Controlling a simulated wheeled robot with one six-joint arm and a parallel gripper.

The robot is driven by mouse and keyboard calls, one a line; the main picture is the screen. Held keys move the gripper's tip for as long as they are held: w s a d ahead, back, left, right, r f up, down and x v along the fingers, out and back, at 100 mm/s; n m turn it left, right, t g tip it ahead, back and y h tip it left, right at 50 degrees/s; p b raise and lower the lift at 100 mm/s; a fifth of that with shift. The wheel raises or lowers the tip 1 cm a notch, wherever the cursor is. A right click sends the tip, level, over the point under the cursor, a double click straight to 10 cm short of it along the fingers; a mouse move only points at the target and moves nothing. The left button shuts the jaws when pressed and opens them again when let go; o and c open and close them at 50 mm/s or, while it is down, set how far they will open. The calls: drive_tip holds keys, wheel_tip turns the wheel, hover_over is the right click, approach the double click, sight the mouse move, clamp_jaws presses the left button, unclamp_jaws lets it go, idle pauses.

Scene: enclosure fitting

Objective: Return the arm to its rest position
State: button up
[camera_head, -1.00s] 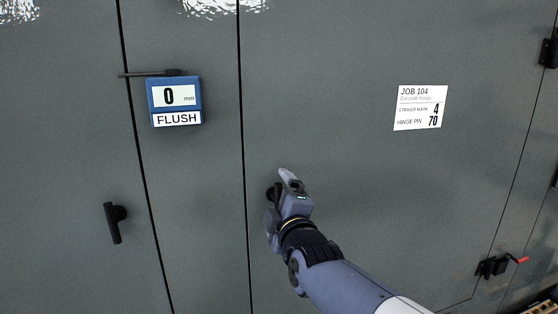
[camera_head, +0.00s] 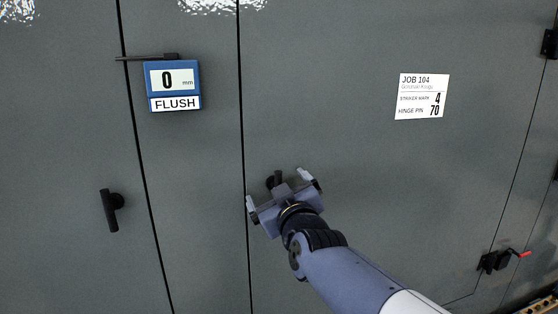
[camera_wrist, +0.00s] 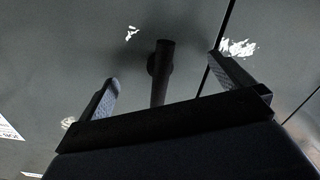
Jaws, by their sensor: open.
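My gripper (camera_head: 277,189) is open in front of the large grey door (camera_head: 370,180) in the head view. Its two fingers are spread wide, with a dark door handle (camera_head: 275,180) showing between and beyond them. In the wrist view the same handle (camera_wrist: 161,72) stands between the two fingertips of my gripper (camera_wrist: 162,75), and nothing is held. I cannot tell how far the fingers are from the handle. My arm reaches in from the bottom right of the head view.
A blue gauge (camera_head: 173,85) reading 0 mm, FLUSH, is on the panel at upper left. Another black handle (camera_head: 112,210) is at left. A JOB 104 label (camera_head: 421,97) is on the door. A latch with a red tip (camera_head: 497,261) is at lower right.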

drive_tip(key=m+b, duration=0.1)
drive_tip(key=m, duration=0.2)
drive_tip(key=shift+f+b, duration=0.15)
drive_tip(key=shift+b, duration=0.25)
drive_tip(key=shift+m, duration=0.7)
